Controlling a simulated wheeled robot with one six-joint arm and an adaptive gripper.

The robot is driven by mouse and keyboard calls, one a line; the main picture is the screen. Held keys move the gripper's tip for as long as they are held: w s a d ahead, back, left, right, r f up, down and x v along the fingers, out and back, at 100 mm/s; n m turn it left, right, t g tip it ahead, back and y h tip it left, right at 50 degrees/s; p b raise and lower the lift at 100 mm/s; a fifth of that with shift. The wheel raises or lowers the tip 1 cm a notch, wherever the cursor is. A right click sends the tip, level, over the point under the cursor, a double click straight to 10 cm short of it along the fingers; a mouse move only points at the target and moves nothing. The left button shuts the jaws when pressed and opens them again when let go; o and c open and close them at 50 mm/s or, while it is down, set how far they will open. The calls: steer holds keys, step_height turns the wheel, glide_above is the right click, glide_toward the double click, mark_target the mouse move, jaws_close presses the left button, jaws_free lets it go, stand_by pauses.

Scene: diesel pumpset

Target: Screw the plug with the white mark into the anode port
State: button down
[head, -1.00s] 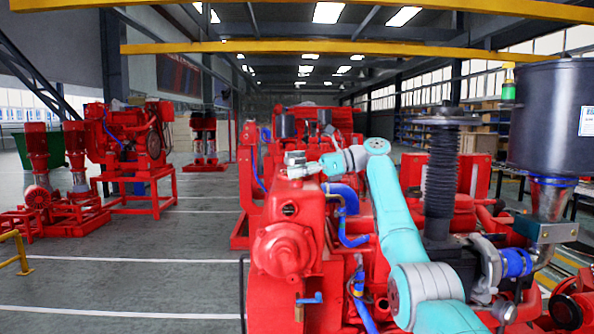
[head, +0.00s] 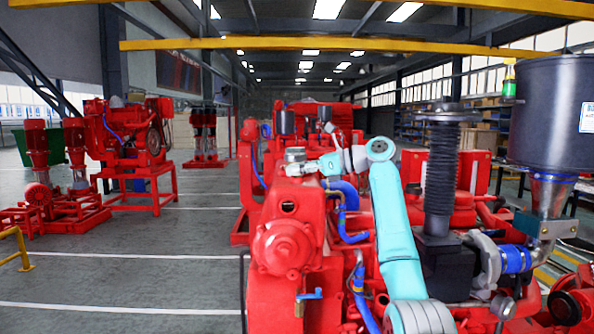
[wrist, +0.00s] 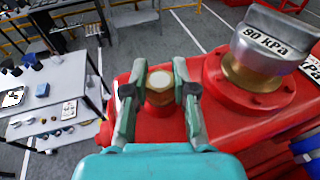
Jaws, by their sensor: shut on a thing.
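The plug with the white mark (wrist: 160,79) is a brass-coloured piece with a pale round top, seen from above in the wrist view. My gripper (wrist: 159,70) has one finger on each side of it and is shut on it. The plug stands over the red top of the engine housing (wrist: 195,118). The anode port is not visible; the plug and fingers cover the surface beneath, and I cannot tell how deep the plug sits. In the head view my gripper (head: 312,167) is small, at the red housing's top, and the plug cannot be made out.
A silver cap marked 90 kPa (wrist: 275,37) on a brass neck stands close to the right of my gripper. A grey table (wrist: 60,112) with several small parts is at the left. In the head view, a blue hose (head: 346,192) and a black ribbed column (head: 440,180) are near my arm.

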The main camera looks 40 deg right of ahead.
steer(key=m+t+h, duration=0.1)
steer(key=m+h, duration=0.1)
steer(key=h, duration=0.1)
steer(key=m+t+h, duration=0.2)
steer(key=m+h, duration=0.1)
steer(key=shift+a, duration=0.15)
steer(key=shift+m+t+h, duration=0.3)
steer(key=shift+m+h, duration=1.7)
steer(key=shift+h, duration=0.5)
steer(key=c, duration=1.1)
jaws_free()
steer(key=shift+o, duration=0.2)
steer(key=shift+d, duration=0.2)
steer(key=shift+d+n+y, duration=0.1)
steer(key=shift+n+y, duration=0.8)
steer(key=shift+y, duration=0.3)
steer(key=n+y, duration=0.2)
steer(key=n+g+y, duration=0.1)
steer(key=n+y, duration=0.1)
steer(key=y, duration=0.1)
steer(key=shift+g, duration=0.3)
steer(key=n+g+y, duration=0.5)
steer(key=n+y, duration=0.1)
steer(key=shift+y, duration=0.3)
